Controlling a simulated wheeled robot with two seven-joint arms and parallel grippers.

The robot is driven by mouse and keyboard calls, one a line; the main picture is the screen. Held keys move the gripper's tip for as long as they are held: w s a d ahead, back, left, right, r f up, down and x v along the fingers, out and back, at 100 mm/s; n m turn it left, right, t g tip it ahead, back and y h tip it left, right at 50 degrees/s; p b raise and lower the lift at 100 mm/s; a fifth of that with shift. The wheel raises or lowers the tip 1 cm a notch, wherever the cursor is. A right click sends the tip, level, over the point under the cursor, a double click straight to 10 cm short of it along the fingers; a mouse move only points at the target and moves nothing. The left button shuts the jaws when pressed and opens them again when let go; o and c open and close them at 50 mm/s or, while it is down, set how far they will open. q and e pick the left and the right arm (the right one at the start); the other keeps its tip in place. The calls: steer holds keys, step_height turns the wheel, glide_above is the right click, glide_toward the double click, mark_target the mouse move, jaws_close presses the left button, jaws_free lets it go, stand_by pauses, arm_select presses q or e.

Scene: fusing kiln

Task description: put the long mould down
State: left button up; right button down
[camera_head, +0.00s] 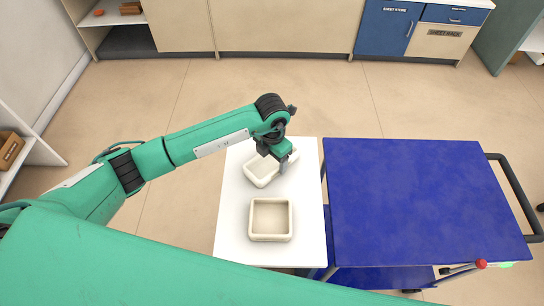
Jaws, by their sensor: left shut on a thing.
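The long mould (259,180) is a cream, open-topped, roughly rectangular form, turned at an angle over the far part of the white table (233,230). My left gripper (283,163) reaches down at its right side and is shut on its wall. The gripper hides part of the mould's far and right edges. I cannot tell whether the mould touches the table or hangs just above it. A square cream mould (271,238) sits flat on the table, nearer to me and apart from the held one. My right gripper is not in view.
A blue-topped cart (420,200) with a dark handle (515,195) stands close along the table's right side; its top is empty. Free white surface lies at the table's near end and left edge. Cabinets and a blue sheet store (385,27) line the far wall across open floor.

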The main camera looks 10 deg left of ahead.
mark_target(272, 163)
arm_select(q)
steer(key=o, duration=1.2)
steer(key=shift+c, duration=0.2)
steer(key=shift+r, duration=0.1)
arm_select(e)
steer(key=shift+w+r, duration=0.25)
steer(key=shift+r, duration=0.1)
arm_select(q)
step_height(272, 163, up, 3)
steer(key=shift+r, duration=0.1)
steer(key=shift+r+b, duration=0.3)
steer(key=shift+r, duration=0.6)
step_height(272, 163, up, 7)
steer(key=shift+b, duration=0.35)
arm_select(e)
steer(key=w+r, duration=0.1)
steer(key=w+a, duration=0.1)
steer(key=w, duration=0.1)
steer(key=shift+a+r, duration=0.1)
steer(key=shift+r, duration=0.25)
arm_select(q)
steer(key=shift+f, duration=0.1)
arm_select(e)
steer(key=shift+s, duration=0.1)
